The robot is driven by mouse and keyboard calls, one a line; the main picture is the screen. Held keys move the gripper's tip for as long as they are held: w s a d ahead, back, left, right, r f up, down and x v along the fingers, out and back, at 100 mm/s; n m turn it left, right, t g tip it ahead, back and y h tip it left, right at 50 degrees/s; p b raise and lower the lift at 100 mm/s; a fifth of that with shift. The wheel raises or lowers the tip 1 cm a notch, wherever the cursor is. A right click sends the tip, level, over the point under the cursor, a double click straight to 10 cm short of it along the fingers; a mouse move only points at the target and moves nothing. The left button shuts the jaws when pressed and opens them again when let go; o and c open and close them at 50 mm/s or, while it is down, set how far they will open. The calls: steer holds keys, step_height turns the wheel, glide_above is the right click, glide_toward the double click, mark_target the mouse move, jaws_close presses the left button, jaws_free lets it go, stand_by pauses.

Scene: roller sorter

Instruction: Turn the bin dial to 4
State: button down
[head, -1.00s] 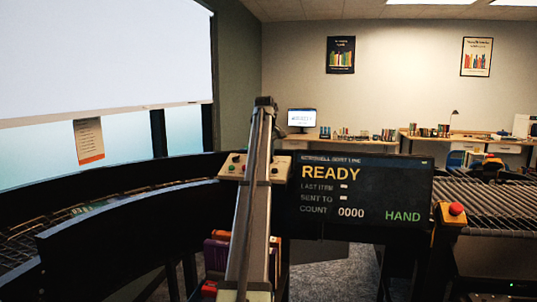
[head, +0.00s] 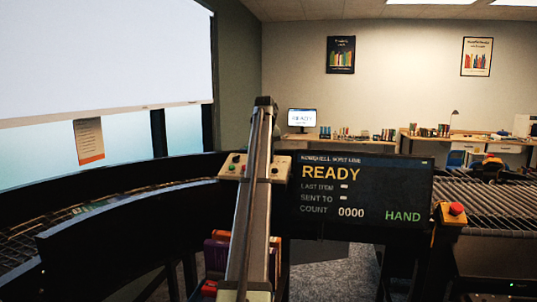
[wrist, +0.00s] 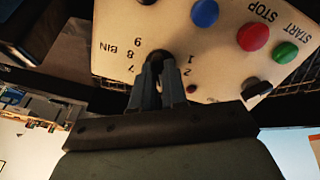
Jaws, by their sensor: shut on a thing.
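The bin dial (wrist: 159,58) is a dark knob on a cream control panel, mostly hidden by my fingers in the wrist view. The label BIN and the numbers 7, 8 and 9 show on its left, 1 and 2 on its right. Other numbers and the pointer are hidden, so I cannot tell its setting. My gripper (wrist: 159,84) is shut on the dial, its two dark fingers close together around it. In the head view the control panel (head: 233,168) is partly behind my arm, and the dial cannot be made out.
Close to the dial sit a blue button (wrist: 205,13), a red STOP button (wrist: 253,37), a green START button (wrist: 286,52) and a black switch (wrist: 257,88). A display (head: 362,195) reads READY, 0000 and HAND. A red emergency button (head: 456,209) stands at right.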

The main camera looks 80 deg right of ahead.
stand_by(0.3)
steer(key=c, duration=1.2)
jaws_free()
steer(key=shift+o, duration=0.2)
steer(key=v, duration=1.4)
steer(key=shift+f, duration=0.2)
